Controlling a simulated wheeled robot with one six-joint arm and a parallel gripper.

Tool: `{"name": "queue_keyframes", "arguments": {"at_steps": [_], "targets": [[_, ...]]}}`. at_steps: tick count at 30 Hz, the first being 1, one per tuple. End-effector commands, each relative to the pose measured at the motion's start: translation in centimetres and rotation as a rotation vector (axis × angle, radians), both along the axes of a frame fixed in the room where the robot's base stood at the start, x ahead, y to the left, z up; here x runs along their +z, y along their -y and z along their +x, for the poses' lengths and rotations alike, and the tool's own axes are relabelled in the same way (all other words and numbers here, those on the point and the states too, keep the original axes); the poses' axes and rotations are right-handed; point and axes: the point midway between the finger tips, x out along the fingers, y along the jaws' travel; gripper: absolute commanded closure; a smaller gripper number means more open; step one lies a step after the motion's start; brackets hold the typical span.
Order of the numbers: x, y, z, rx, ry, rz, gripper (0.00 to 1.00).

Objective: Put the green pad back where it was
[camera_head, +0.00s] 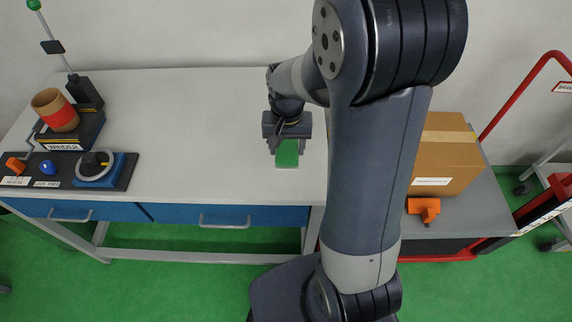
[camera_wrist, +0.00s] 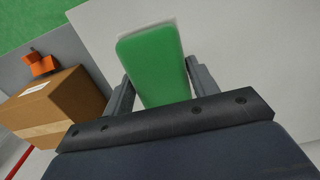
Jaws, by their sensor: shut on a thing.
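The green pad (camera_head: 287,154) is between the two fingers of my gripper (camera_head: 287,146), over the right part of the white table near its front edge. In the wrist view the green pad (camera_wrist: 152,62) fills the space between the fingers of my gripper (camera_wrist: 153,80), and a thin pale edge shows along its far end. My gripper is shut on it. I cannot tell from these views whether the pad touches the tabletop.
A winder (camera_head: 72,130) with an orange-banded roll stands at the table's left, beside a control panel (camera_head: 66,171). A cardboard box (camera_head: 443,155) and an orange tool (camera_head: 423,208) sit on a grey surface (camera_head: 480,205) at right. The table's middle (camera_head: 190,125) is clear.

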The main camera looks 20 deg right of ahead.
Motion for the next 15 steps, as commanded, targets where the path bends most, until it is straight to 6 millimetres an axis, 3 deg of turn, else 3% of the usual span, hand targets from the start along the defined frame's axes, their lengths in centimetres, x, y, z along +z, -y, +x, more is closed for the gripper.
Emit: {"name": "queue_keyframes", "arguments": {"at_steps": [3, 15], "targets": [[-2.2, 0.0, -0.1, 0.001, -0.004, 0.000, 0.66], [-6.5, 0.0, 0.0, 0.002, -0.004, 0.000, 0.66]]}}
